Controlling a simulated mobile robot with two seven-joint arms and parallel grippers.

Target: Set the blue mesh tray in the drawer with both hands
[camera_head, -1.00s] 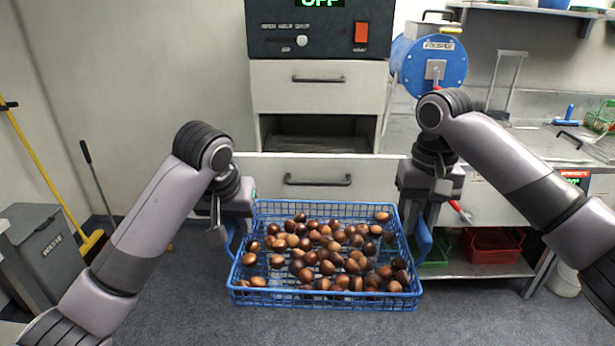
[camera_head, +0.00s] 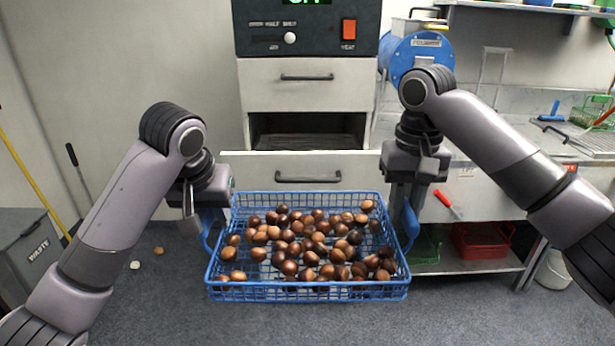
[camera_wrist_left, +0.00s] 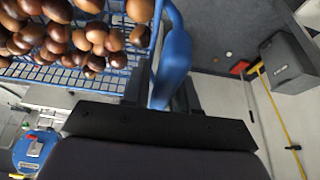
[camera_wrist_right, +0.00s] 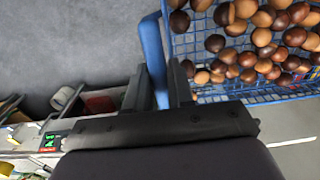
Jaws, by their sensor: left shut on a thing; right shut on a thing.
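The blue mesh tray (camera_head: 308,293) full of brown chestnuts (camera_head: 310,245) hangs level above the floor, in front of the cabinet. My left gripper (camera_head: 203,217) is shut on the tray's left handle, which also shows in the left wrist view (camera_wrist_left: 174,60). My right gripper (camera_head: 402,215) is shut on the right handle, seen between the fingers in the right wrist view (camera_wrist_right: 153,55). The open drawer (camera_head: 308,167) is pulled out just beyond the tray's far rim. Its front panel with a dark handle shows; its inside is mostly hidden.
A control box (camera_head: 306,28) tops the cabinet, above a closed upper drawer (camera_head: 308,93). A bench with a blue drum machine (camera_head: 417,57) stands at the right, with red and green baskets below. A waste bin (camera_head: 32,245) stands left. Several loose chestnuts lie on the floor.

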